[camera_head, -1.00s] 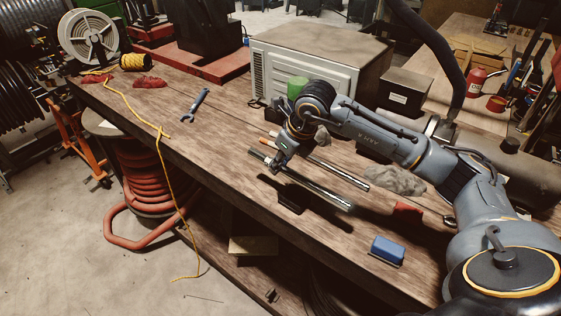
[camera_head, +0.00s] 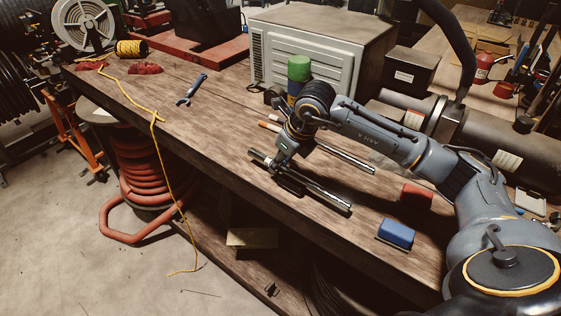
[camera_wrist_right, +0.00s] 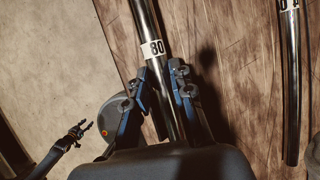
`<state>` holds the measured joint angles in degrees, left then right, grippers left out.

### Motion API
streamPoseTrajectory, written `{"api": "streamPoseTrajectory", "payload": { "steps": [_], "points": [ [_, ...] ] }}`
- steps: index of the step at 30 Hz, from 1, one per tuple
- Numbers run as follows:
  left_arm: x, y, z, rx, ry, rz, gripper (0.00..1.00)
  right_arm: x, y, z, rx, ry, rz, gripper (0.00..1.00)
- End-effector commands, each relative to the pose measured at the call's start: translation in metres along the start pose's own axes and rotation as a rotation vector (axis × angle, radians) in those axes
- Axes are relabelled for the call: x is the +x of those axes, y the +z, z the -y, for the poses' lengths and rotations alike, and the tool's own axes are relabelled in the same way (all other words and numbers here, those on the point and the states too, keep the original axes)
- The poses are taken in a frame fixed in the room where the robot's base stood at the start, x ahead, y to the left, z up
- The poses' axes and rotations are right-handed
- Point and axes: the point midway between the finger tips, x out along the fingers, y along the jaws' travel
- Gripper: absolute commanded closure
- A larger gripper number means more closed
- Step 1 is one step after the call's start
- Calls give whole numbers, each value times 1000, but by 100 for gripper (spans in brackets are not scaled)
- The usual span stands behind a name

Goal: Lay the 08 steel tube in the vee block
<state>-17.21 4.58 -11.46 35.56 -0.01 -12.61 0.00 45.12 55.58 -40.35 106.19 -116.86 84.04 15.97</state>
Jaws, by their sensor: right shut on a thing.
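The 08 steel tube (camera_head: 325,195) is a shiny rod over the front part of the bench. Its white label (camera_wrist_right: 154,48) reads upside down in the right wrist view. My right gripper (camera_head: 279,163) is shut around the tube near its left end, one finger on each side in the wrist view (camera_wrist_right: 162,95). The dark vee block (camera_head: 290,185) is under the tube, mostly hidden by it; I cannot tell whether they touch. My left gripper (camera_wrist_right: 78,133) shows small at the left of the wrist view, fingers apart and empty; the head view does not show it.
A second steel tube (camera_head: 345,157) lies behind, roughly parallel. A blue block (camera_head: 396,233) and a red block (camera_head: 416,196) are to the right. A large grey machine (camera_head: 315,60) and a green-topped can (camera_head: 298,70) stand behind. A wrench (camera_head: 192,89) lies on clear bench at left.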

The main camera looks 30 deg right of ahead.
Motion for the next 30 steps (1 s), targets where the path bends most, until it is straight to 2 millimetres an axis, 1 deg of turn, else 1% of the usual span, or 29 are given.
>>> {"api": "streamPoseTrajectory", "payload": {
  "steps": [30],
  "points": [
    [5, 1, 0, 0, 0, 1, 60, 3, -1, 0, 0, -1, 2, 100]
  ]
}}
